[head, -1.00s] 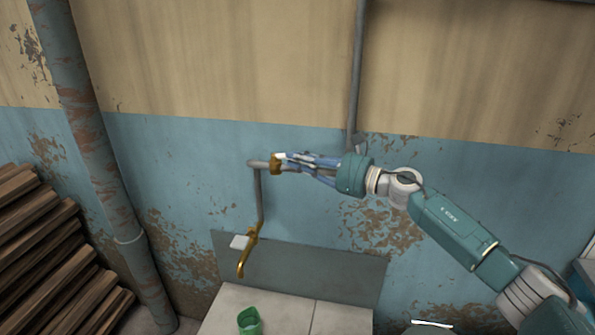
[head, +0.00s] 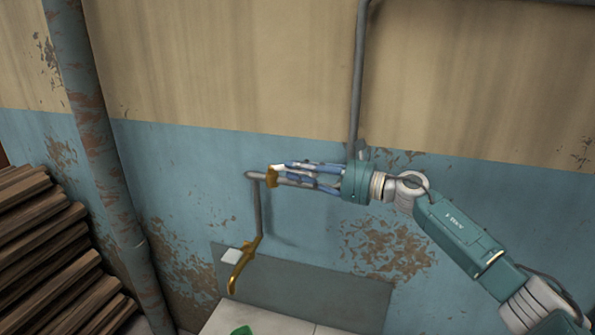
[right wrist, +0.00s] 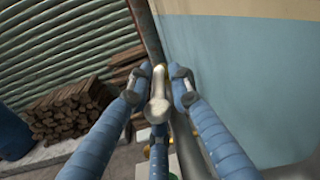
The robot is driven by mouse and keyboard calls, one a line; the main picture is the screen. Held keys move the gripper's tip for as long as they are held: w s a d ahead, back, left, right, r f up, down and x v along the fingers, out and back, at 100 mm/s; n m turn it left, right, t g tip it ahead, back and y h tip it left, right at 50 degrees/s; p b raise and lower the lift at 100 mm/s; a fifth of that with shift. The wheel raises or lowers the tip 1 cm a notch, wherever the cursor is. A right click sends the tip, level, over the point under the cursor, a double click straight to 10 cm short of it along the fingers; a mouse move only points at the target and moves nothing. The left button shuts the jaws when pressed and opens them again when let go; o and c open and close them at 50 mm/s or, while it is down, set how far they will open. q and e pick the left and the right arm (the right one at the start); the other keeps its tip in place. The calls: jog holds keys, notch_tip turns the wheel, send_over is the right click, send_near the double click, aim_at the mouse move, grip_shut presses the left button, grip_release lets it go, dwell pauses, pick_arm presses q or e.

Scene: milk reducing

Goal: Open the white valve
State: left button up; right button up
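A small white valve handle (head: 277,169) sits on a brass fitting (head: 272,179) on the grey pipe along the blue wall. My right gripper (head: 288,172) reaches it from the right, its blue fingers spread and level with the pipe. Lower on the pipe, a brass tap (head: 241,270) carries another white handle (head: 230,256). My left gripper is not in view.
A thick rusty pipe (head: 108,165) runs down the wall at the left, beside stacked wood (head: 40,250). A thin grey pipe (head: 357,80) rises behind my right gripper. The rim of a green cup (head: 241,331) shows below the tap.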

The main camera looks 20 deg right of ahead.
jog(key=shift+o, duration=0.2)
jog(key=shift+s+d+f, duration=0.1)
jog(key=shift+s+d, duration=0.05)
jog(key=shift+s, duration=0.05)
jog(key=v, duration=1.1)
jog(key=shift+d, duration=0.25)
jog(key=shift+s, duration=0.1)
